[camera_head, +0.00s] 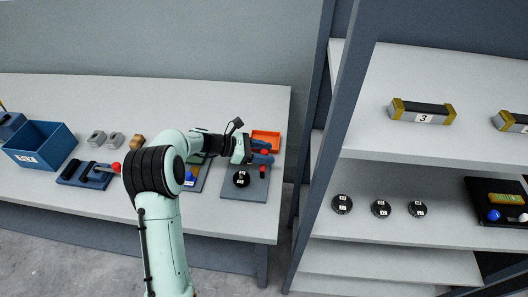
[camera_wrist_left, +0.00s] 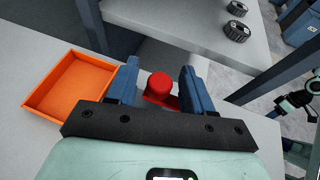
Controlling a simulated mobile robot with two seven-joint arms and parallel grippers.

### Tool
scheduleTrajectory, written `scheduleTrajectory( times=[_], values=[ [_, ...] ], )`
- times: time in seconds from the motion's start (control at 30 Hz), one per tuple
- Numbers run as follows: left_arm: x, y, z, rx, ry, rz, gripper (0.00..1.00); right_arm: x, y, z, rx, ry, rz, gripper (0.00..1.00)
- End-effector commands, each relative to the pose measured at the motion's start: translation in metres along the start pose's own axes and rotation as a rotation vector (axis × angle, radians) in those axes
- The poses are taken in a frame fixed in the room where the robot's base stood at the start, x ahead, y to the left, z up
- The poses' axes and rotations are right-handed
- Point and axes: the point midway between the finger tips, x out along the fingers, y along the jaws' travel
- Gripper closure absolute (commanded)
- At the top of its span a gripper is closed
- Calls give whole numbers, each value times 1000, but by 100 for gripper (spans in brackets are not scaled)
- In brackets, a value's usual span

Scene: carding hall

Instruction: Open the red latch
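The red latch knob (camera_wrist_left: 160,85) stands between the two blue fingers of my left gripper (camera_wrist_left: 160,88) in the left wrist view, with a gap on each side. A red base shows under it. In the head view my left gripper (camera_head: 264,152) reaches over the far part of a grey panel (camera_head: 230,191), and a bit of the red latch (camera_head: 265,153) shows between its fingers. The gripper is open and not closed on the knob. The right gripper does not show in the head view; dark arm parts at the left wrist view's right edge are unclear.
An orange tray (camera_head: 265,136) lies just beyond the gripper. The panel also bears a black round knob (camera_head: 241,179). A blue bin (camera_head: 41,143) and a red-tipped lever (camera_head: 116,167) stand left on the table. A shelf unit (camera_head: 400,162) with black discs stands right.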

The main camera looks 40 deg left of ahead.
Motion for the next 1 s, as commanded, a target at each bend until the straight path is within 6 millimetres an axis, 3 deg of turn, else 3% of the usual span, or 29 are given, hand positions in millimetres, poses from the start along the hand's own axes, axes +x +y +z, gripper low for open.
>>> scheduleTrajectory(
  times=[0.13, 0.27, 0.7, 1.0],
  values=[
    [-6, 0, 0, 0, 0, 2, 49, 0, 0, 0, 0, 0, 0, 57],
    [-26, 1, 0, 1, 0, 5, 49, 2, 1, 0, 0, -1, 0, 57],
    [-117, 1, 0, 1, 2, 4, 49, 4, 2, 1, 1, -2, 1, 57],
    [-134, 0, 0, 0, 1, 0, 49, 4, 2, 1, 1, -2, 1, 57]
  ],
)
